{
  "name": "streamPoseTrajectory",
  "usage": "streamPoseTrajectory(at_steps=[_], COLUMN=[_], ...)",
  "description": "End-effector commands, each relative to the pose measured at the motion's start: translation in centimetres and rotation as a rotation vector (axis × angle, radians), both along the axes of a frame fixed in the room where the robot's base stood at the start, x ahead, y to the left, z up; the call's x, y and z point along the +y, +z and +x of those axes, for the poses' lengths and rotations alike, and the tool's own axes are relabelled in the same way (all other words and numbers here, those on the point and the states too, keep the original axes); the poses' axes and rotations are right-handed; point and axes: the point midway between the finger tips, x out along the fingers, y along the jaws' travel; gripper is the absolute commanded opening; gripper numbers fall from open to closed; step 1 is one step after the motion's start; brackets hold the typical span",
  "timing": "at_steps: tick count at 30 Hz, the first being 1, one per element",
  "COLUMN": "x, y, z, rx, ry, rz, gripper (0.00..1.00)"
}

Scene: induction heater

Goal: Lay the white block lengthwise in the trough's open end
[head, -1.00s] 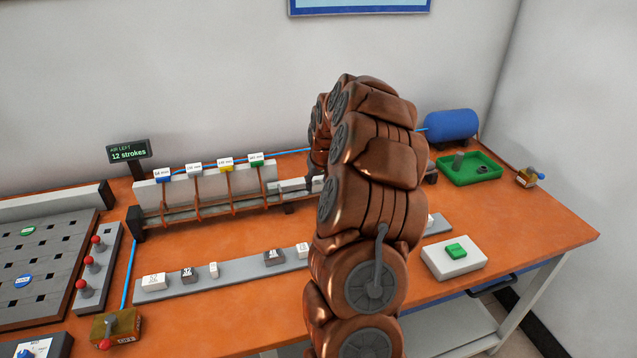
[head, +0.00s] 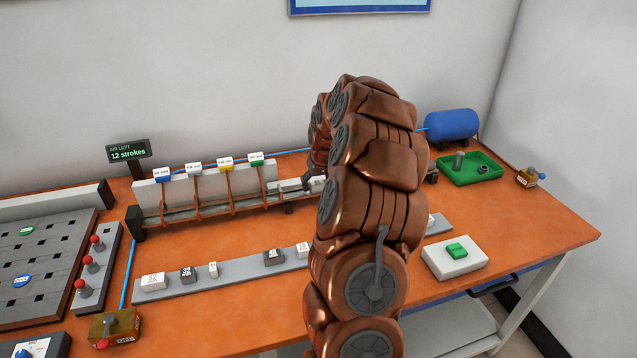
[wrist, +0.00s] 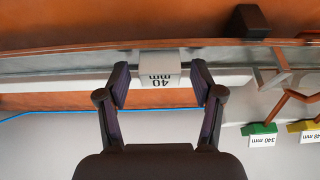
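In the wrist view, the white block (wrist: 159,75), marked 40 mm, lies at the trough (wrist: 65,73), between my fingers. My gripper (wrist: 160,75) is open around it, with a gap showing on each side. The block's lower faces are hidden, so I cannot tell how fully it rests on the trough floor. In the head view, the trough (head: 215,208) runs along the back of the table under several coloured tags. My copper arm hides most of its right end and my gripper.
A grey rack (head: 228,268) with several marked blocks lies in front of the trough. A green tray (head: 496,166), a blue tank (head: 451,125) and a white box with a green button (head: 437,262) are at the right. Copper hooks (wrist: 285,98) stand along the trough.

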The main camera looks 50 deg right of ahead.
Motion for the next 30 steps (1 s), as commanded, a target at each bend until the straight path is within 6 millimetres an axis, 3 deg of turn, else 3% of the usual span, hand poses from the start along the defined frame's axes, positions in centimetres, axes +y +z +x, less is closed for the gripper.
streamPoseTrajectory(at_steps=[11, 16, 23, 30], x=[0.0, 0.2, 0.8, 1.6], y=[0.2, 1.1, 4.0, 8.2], z=[-0.1, -0.3, -1.4, -3.0], rx=[0.0, -0.003, -0.002, -0.004], ry=[0.0, 0.0, 0.0, 0.0], rz=[0.0, -0.001, -0.001, -0.002], gripper=[0.7, 0.7, 0.7, 0.7])
